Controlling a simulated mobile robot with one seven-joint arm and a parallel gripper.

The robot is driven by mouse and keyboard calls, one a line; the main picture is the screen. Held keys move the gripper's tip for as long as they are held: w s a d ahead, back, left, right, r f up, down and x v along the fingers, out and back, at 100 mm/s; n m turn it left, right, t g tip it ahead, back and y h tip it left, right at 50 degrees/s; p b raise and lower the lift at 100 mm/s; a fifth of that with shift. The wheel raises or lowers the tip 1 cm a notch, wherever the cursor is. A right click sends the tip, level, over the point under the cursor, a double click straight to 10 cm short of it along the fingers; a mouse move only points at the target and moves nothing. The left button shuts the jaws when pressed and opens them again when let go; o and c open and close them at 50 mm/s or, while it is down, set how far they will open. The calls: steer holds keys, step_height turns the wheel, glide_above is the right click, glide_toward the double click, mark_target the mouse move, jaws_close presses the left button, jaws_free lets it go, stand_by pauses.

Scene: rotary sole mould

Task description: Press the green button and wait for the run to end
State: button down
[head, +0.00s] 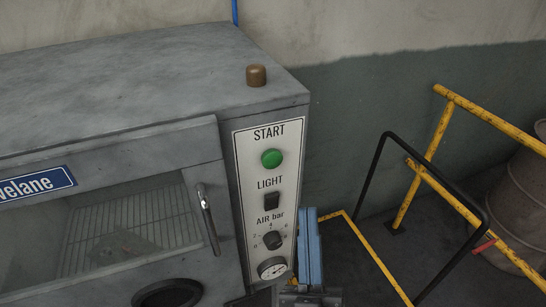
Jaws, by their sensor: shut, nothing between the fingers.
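The green button (271,158) is a round domed cap under the word START on the pale control panel (246,190) of a grey machine. It is in plain sight and nothing touches it. My gripper (309,214) shows at the bottom of the head view, with blue fingers pointing up from a grey body. The fingers are together and empty. They are below and to the right of the button, beside the lower panel, apart from the button in the picture.
A door handle (208,219) stands out left of the panel. A brown knob (256,75) sits on top. Yellow railing (440,127) and a barrel (525,205) are right.

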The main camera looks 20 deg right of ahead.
steer(key=shift+w, duration=0.1)
steer(key=b, duration=0.2)
glide_toward(278, 155)
step_height(278, 155, up, 4)
steer(key=w+d, duration=0.1)
steer(key=shift+w+d+r+b, duration=0.15)
steer(key=shift+w+b, duration=0.4)
steer(key=shift+w, duration=0.35)
stand_by(1.1)
steer(key=shift+w+b, duration=0.4)
steer(key=shift+b, duration=0.05)
steer(key=shift+w+b, duration=0.4)
steer(key=shift+w, duration=0.1)
stand_by(0.6)
steer(key=shift+s, duration=0.95)
